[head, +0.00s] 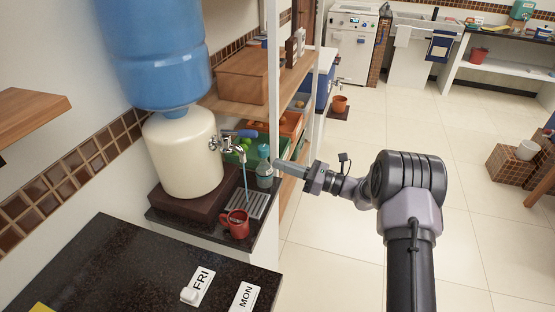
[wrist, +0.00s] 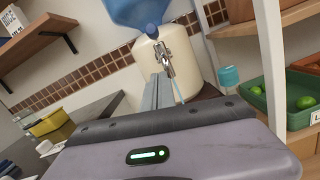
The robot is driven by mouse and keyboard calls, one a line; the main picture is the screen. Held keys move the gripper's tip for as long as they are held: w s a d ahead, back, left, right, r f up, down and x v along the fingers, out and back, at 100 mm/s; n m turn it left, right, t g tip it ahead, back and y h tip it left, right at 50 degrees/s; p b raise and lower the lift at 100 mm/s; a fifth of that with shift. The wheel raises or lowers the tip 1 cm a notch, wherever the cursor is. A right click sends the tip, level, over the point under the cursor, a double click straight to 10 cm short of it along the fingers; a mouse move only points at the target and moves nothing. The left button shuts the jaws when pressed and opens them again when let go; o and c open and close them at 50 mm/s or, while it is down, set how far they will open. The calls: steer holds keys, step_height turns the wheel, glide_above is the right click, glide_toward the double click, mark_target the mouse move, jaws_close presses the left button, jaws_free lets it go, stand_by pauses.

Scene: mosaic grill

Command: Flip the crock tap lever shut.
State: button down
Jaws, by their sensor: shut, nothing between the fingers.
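The cream crock (head: 183,158) stands on a dark block with a big blue water bottle (head: 160,55) upside down on top. Its metal tap (head: 228,146) sticks out to the right, with a blue lever (head: 240,133) on top pointing outward.
A teal-capped bottle (head: 264,172) stands near my fingertips, beside the tap. A shelf unit with a white post (head: 274,70) and a green crate (wrist: 284,106) is close behind. A dark counter (head: 130,265) with FRI and MON tags fills the front left.

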mark_target(240, 133)
steer(key=w+a+r+b, duration=0.3)
steer(key=a+r, duration=0.1)
steer(key=a, duration=0.3)
steer(key=shift+w+r, duration=0.4)
steer(key=shift+r, duration=0.1)
